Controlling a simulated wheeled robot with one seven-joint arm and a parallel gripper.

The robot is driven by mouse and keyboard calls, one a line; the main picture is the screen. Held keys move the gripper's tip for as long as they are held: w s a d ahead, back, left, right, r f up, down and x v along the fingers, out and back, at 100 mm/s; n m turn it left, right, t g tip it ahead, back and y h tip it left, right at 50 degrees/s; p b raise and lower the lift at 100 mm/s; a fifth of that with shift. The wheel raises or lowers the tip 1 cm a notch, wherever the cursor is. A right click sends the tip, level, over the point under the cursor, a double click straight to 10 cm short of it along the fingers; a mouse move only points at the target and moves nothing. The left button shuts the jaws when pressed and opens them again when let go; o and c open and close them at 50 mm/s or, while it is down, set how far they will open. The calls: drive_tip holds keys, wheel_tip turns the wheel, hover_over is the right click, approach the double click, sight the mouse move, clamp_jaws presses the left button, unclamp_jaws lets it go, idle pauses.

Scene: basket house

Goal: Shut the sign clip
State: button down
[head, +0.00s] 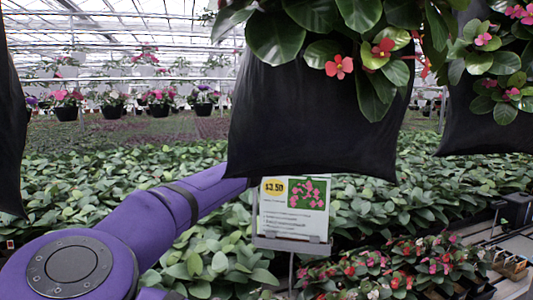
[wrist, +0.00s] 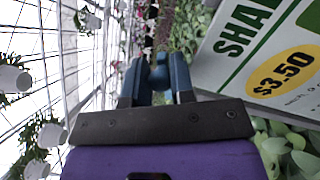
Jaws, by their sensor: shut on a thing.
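A white price sign (head: 295,208) with a yellow $3.50 mark and a pink flower picture stands upright in a grey clip-like holder (head: 292,244) on a thin post. In the wrist view a green and white sign face (wrist: 265,60) with $3.50 is close on the right. My gripper (wrist: 158,72) is shut on a small dark blue piece between its fingertips, left of the sign face. I cannot tell what that piece belongs to. In the head view my purple arm reaches toward the sign's upper left, and the fingers are hidden there.
A bed of green plants (head: 120,195) spreads behind. Red and pink flowers (head: 390,270) grow low at the right. White hanging pots (wrist: 50,135) show at the wrist view's left.

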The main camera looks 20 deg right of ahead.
drive_tip(key=c, duration=1)
unclamp_jaws()
